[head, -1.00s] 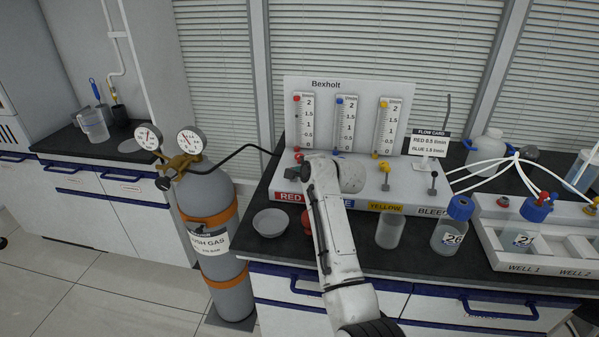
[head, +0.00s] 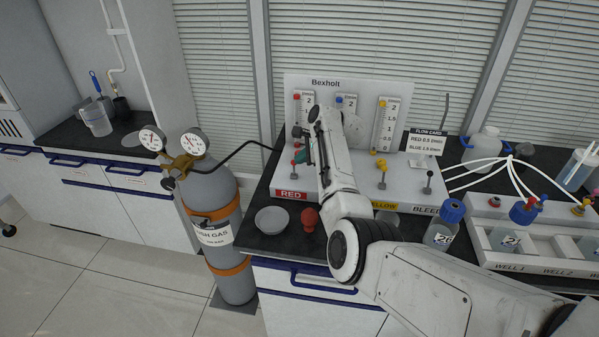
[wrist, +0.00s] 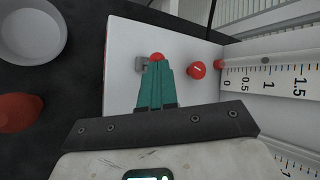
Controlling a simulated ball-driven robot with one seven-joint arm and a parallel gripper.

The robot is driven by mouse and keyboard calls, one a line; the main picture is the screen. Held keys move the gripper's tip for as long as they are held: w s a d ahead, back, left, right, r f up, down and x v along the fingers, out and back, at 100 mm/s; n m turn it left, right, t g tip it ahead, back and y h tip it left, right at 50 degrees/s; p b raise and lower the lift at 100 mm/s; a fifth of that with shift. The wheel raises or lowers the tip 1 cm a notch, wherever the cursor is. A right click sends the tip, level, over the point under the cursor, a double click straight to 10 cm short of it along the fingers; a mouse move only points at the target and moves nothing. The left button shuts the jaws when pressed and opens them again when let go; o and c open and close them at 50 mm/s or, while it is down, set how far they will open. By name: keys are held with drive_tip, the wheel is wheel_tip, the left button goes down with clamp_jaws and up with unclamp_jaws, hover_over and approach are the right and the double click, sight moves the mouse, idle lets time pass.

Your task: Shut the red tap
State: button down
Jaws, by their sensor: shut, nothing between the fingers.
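The red tap is a small lever with a red ball end (wrist: 157,56) and a grey foot (wrist: 141,64) on the white panel base. It also shows in the head view (head: 294,163) above the RED label (head: 291,194). My gripper (wrist: 155,66), with teal fingers, is shut and empty. Its tips are at the red ball, partly covering the lever; I cannot tell whether they touch. A separate round red knob (wrist: 197,70) with a white mark sits to the right, below the red flow scale (wrist: 270,82). In the head view my arm covers the blue tap.
A grey bowl (head: 272,220) and a red bulb-shaped object (head: 309,219) stand on the bench in front of the panel. The yellow tap (head: 382,167) and bleed tap (head: 429,176) stand to the right. A gas cylinder (head: 229,245) with a hose stands left.

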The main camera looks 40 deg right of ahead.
drive_tip(key=shift+w+d+f+m+g+y, duration=0.1)
drive_tip(key=shift+w+d+m+g+y, duration=0.25)
drive_tip(key=shift+d+y, duration=0.2)
drive_tip(key=shift+a, duration=0.1)
drive_tip(key=shift+r, duration=0.2)
drive_tip(key=shift+r+p, duration=0.7)
drive_tip(key=shift+p, duration=0.05)
drive_tip(key=p+v, duration=0.2)
drive_tip(key=v, duration=1.1)
drive_tip(key=shift+d+r, duration=0.35)
drive_tip(key=shift+d, duration=0.15)
